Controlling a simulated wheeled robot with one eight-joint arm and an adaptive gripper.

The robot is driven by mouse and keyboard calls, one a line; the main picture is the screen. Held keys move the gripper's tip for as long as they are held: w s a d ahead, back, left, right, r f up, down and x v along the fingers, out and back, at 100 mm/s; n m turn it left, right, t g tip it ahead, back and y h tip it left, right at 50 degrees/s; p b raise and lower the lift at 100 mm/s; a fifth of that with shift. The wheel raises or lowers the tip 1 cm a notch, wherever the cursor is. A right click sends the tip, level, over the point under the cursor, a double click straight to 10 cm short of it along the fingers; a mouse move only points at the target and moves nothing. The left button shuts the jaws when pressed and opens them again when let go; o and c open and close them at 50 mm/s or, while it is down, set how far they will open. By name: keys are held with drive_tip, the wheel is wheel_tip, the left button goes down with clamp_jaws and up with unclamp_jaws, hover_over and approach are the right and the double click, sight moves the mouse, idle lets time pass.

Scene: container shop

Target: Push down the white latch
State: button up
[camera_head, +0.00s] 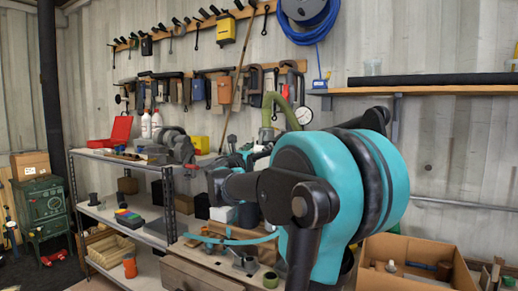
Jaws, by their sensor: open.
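I cannot make out a white latch anywhere in the head camera view. My teal and black arm fills the middle and right of the picture and hides much of the bench behind it. No gripper fingertips can be told apart from the dark arm parts, so I cannot see where my gripper is relative to a latch. A small white block shows low beside the arm, too small and partly covered to identify.
A metal shelf (117,158) stands at left with a red case (121,129) and white bottles on top. A green cabinet (43,202) is at far left. An open cardboard box (410,250) is at lower right. Tools hang on the corrugated wall above.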

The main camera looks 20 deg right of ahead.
drive_tip(key=shift+a, duration=0.1)
drive_tip(key=v, duration=1.2)
drive_tip(key=shift+f, duration=0.1)
drive_tip(key=s+d+f+m+g+y, duration=0.1)
drive_tip(key=s+f+m+g+y, duration=0.2)
drive_tip(key=f, duration=0.7)
drive_tip(key=s+d+f+m+g+y, duration=0.1)
drive_tip(key=s+d+f+m+y, duration=0.15)
drive_tip(key=f+m, duration=0.5)
drive_tip(key=s+f+m+g+y, duration=0.2)
drive_tip(key=s+f+m, duration=0.15)
drive_tip(key=f, duration=0.75)
drive_tip(key=s+a+f+m+g+y, duration=0.1)
drive_tip(key=s+a+f+m+y, duration=0.3)
drive_tip(key=f, duration=0.5)
drive_tip(key=s+a+f+m+g+y, duration=0.1)
drive_tip(key=s+a+f+m+y, duration=0.3)
drive_tip(key=s+a+f+m, duration=0.3)
drive_tip(key=shift+s+a+f+m+y, duration=0.3)
drive_tip(key=shift+s+a+f+y, duration=0.05)
drive_tip(key=shift+a+f, duration=0.65)
